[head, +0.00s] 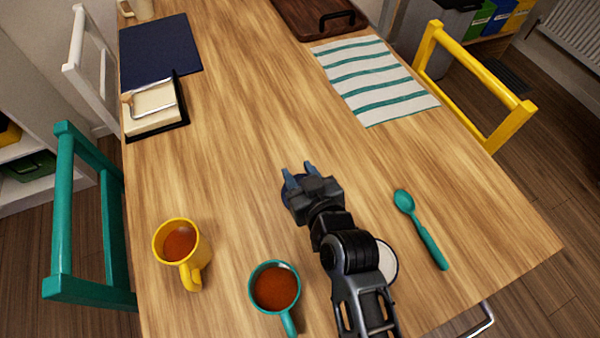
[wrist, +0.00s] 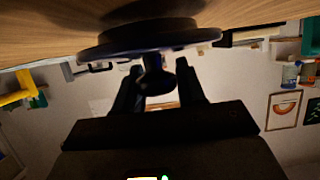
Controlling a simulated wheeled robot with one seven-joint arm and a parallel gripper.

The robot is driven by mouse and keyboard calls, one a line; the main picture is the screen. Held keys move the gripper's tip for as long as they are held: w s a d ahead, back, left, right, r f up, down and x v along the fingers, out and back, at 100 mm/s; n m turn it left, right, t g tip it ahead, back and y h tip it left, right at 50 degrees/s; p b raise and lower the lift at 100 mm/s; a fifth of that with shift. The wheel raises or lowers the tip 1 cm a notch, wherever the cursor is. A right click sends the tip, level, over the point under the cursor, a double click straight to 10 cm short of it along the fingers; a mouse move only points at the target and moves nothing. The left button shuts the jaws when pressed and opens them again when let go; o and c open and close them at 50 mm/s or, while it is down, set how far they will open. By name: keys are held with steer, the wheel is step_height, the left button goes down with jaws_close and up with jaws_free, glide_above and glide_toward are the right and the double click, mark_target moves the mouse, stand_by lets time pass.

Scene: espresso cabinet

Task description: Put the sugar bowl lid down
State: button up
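The sugar bowl lid (wrist: 152,38) is a dark blue disc with a round knob. In the wrist view it is close against the table surface, knob toward me; whether it touches the wood I cannot tell. In the head view a sliver of the lid (head: 286,193) shows beneath my gripper (head: 298,172). My gripper's fingers, seen in the wrist view (wrist: 160,78), are spread on either side of the knob, with a narrow gap at the right finger. A pale round thing with a dark rim (head: 388,262), possibly the sugar bowl, is mostly hidden behind my arm.
A yellow mug (head: 196,262) and a teal mug (head: 263,308), both with brown drink, stand left of my arm. A teal spoon (head: 428,240) lies to the right. A striped cloth (head: 375,82) and a dark blue mat (head: 160,50) lie farther back. The table's middle is clear.

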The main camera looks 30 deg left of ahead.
steer(key=o, duration=0.4)
steer(key=shift+f, duration=0.15)
steer(key=shift+r+p, duration=0.3)
steer(key=shift+p, duration=0.05)
steer(key=v, duration=1.2)
steer(key=shift+r, duration=0.4)
steer(key=s+d, duration=0.1)
steer(key=d, duration=0.2)
steer(key=s+d+f+m+t+h, duration=0.1)
steer(key=d, duration=0.2)
steer(key=s+d+m+h, duration=0.1)
steer(key=d, duration=0.2)
steer(key=shift+d+f+t, duration=0.15)
steer(key=shift+f+t, duration=0.15)
steer(key=shift+t, duration=0.1)
steer(key=s+d+r+m+t+h, duration=0.1)
steer(key=s+d+m+t+h, duration=0.15)
steer(key=s+d, duration=0.6)
steer(key=s+d+r+m+h, duration=0.1)
steer(key=s+d+r+h, duration=0.1)
steer(key=s+d+r, duration=0.1)
steer(key=s+d+r+m+t+h, duration=0.1)
steer(key=s+d+r+m, duration=0.1)
steer(key=s+d+r, duration=0.2)
steer(key=s+d+r+m+h, duration=0.2)
steer(key=s+d+r, duration=0.1)
steer(key=s+r, duration=0.1)
steer(key=shift+s+d+h, duration=0.15)
steer(key=shift+s+h, duration=0.2)
steer(key=shift+s, duration=0.1)
